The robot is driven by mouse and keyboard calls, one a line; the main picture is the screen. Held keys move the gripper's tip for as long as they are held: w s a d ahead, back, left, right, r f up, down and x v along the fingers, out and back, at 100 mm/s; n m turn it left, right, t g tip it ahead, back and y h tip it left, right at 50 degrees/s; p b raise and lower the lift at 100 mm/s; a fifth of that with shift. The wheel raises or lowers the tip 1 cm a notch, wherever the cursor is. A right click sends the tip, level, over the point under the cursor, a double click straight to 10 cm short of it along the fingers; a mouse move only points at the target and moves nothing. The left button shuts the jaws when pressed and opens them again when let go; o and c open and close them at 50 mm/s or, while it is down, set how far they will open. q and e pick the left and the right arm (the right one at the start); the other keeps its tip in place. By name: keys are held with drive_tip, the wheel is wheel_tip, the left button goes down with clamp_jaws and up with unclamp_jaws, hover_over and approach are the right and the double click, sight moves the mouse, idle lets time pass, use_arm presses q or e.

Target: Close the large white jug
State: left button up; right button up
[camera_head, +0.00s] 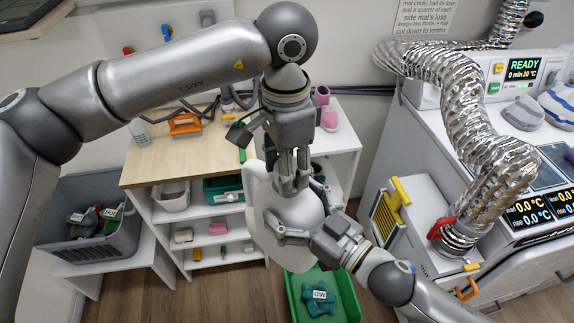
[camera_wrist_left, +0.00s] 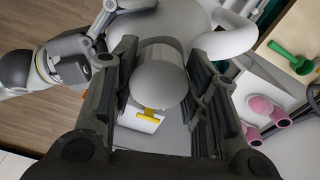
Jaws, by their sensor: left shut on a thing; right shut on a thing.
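The large white jug (camera_head: 262,228) is held in the air in front of the shelf, with its body partly hidden by both grippers. It also shows at the top of the left wrist view (camera_wrist_left: 185,18), with its handle (camera_wrist_left: 238,38) to the right. My left gripper (camera_head: 290,184) points down above the jug and is shut on a round pale lid (camera_wrist_left: 160,80). The lid lines up with the jug's top; I cannot tell whether it is fully seated. My right gripper (camera_head: 290,233) reaches in from the lower right and is shut on the jug's body.
A green bin (camera_head: 352,300) is on the floor below. A grey bin (camera_head: 85,255) stands left, and a machine with a foil hose (camera_head: 465,110) right.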

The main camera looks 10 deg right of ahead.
use_arm(q)
drive_tip(key=shift+w+a+m, duration=0.1)
drive_tip(key=shift+w+m, duration=0.05)
drive_tip(key=shift+m, duration=0.25)
drive_tip(key=o, duration=0.6)
drive_tip(key=shift+o, duration=0.2)
drive_tip(key=shift+r, duration=0.1)
drive_tip(key=shift+r, duration=2.2)
drive_tip(key=shift+c, duration=0.3)
